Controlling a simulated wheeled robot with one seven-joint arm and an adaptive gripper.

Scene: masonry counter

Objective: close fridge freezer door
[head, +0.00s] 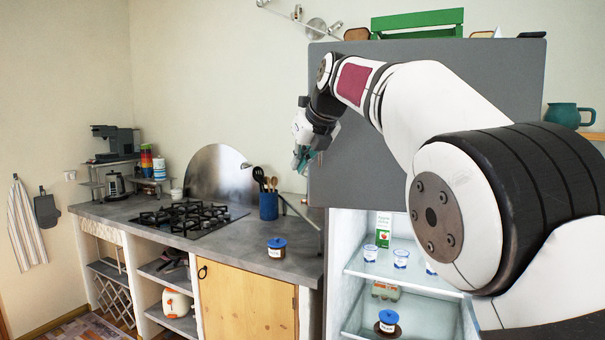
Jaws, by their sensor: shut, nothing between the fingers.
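The fridge freezer stands on the right in the head view. Its upper grey door (335,180) is a flat panel; I cannot tell whether it is fully shut. Below it the fridge compartment is open, and its lit white shelves (410,279) show. No lower door is visible; my arm hides much of the right side. My gripper (302,160) is shut and empty, pointing down by the left edge of the grey door. I cannot tell whether it touches the door.
A grey counter (225,262) with a gas hob (188,218), a blue utensil pot (268,206) and a blue-lidded jar (277,247) lies to the left. The fridge shelves hold a carton (383,230) and several small tubs. A green crate (417,20) sits on top of the fridge.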

